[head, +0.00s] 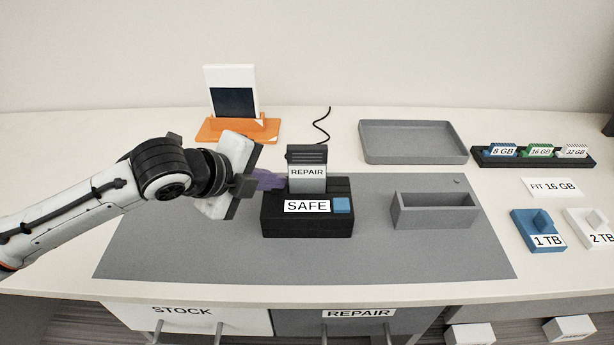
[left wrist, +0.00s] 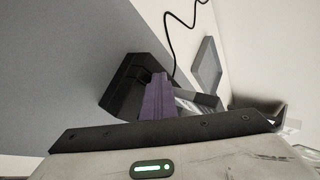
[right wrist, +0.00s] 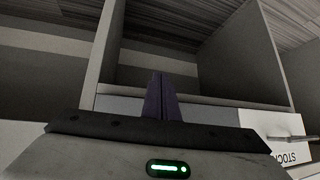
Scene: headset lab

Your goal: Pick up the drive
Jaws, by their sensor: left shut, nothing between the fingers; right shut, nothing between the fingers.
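A grey drive (head: 307,178) labelled REPAIR stands upright in a black dock (head: 340,190) with a SAFE label and a blue button. My left gripper (head: 280,180) is shut and empty, its purple fingertips close to the drive's left side. I cannot tell if they touch it. In the left wrist view the shut fingers (left wrist: 158,95) lie in front of the dock (left wrist: 124,78) and partly hide the drive. My right gripper is outside the head view. In the right wrist view its fingers (right wrist: 160,98) are shut and empty, in front of the furniture under the table.
On the grey mat (head: 180,255), an open grey box (head: 435,218) stands right of the dock. Behind are an orange stand (head: 215,130) and a grey tray (head: 410,155). Memory cards in a rack (head: 540,163) and blue (head: 528,243) and white blocks sit right. Drawers (head: 180,315) are below.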

